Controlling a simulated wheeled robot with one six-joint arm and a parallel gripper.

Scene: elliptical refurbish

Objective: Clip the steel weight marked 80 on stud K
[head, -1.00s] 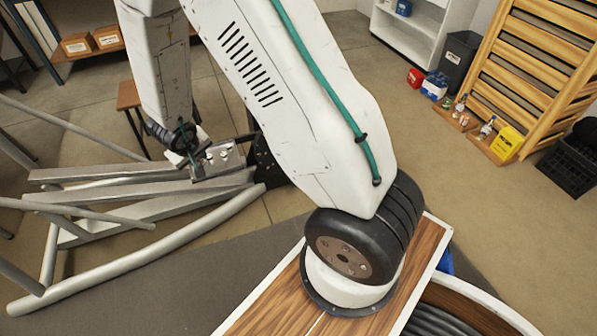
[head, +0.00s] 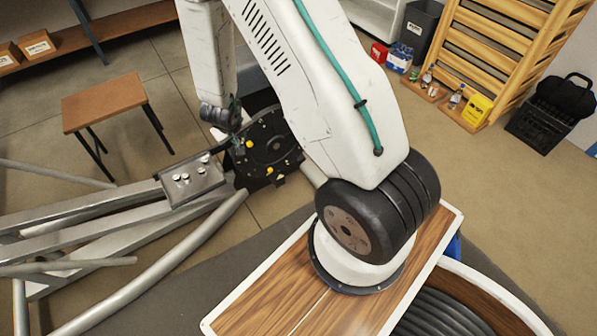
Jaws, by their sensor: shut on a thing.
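My gripper (head: 234,146) is at the end of my arm, at the left edge of a black round plate (head: 268,158). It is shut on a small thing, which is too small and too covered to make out. The plate carries several yellow dots and small pale fittings; no stud letters can be read. A silver tray (head: 204,184) on the grey tube frame lies just below and left of my gripper. Small silver pieces (head: 181,178), possibly steel weights, lie on it; their markings are unreadable.
Grey frame tubes (head: 90,225) spread across the lower left. A brown stool (head: 104,102) stands behind them. A wooden slatted rack (head: 500,60), a yellow box (head: 477,108) and a black crate (head: 538,125) are at the right.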

